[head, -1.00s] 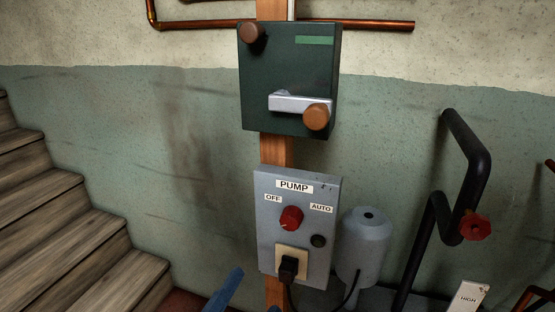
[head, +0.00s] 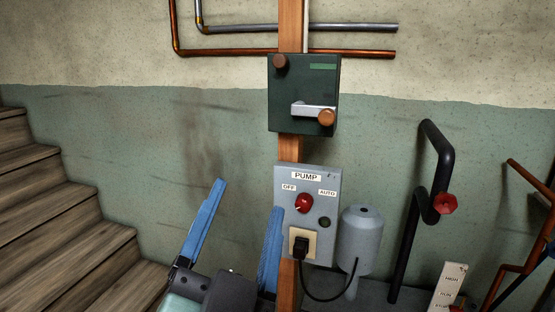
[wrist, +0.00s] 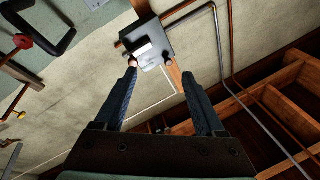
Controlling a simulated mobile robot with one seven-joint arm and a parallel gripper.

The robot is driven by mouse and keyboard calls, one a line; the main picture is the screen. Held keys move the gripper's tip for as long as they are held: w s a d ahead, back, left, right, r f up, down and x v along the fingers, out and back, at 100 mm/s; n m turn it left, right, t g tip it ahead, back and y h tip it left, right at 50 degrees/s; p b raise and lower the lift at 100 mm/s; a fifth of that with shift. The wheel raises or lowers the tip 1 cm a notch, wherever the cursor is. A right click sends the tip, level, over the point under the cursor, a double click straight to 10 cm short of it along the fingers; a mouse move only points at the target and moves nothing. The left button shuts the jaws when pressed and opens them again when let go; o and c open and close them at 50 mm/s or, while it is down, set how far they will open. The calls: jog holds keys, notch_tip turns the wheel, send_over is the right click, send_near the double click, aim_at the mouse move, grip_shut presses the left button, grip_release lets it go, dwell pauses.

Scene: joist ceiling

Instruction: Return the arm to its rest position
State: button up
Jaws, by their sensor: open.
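My gripper (head: 238,230) shows at the bottom of the head view with its two blue fingers spread apart and nothing between them. Its right finger overlaps the left edge of the grey pump panel (head: 333,185) in the picture; I cannot tell how far apart they are. In the wrist view my gripper (wrist: 150,65) is also open, with the dark box seen beyond its fingertips. The dark green box (head: 287,95) with a silver lever (head: 309,109) and brown knobs is mounted on the wooden post above the panel.
The panel has a red knob (head: 304,203) and a plugged-in black plug (head: 301,247). A grey tank (head: 361,240) stands to its right. A black pipe (head: 411,230) with a red valve wheel (head: 445,203) is farther right. Wooden stairs (head: 60,215) are at left. Ceiling joists (wrist: 275,110) show in the wrist view.

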jog(key=s+d+r+n+t+y+p, duration=0.1)
jog(key=r+n+t+p, duration=0.1)
jog(key=r+p, duration=0.6)
jog(key=s+d+r+n+t+y+p, duration=0.1)
jog(key=r+p, duration=0.8)
jog(key=r, duration=1.2)
jog(key=s+d+r+n+t+y+p, duration=0.1)
jog(key=s+r+n+t+p, duration=0.2)
jog(key=r+p, duration=0.5)
notch_tip(320, 180, up, 7)
jog(key=shift+s+d+r+n, duration=0.15)
jog(key=shift+s+n, duration=0.05)
jog(key=shift+n, duration=0.7)
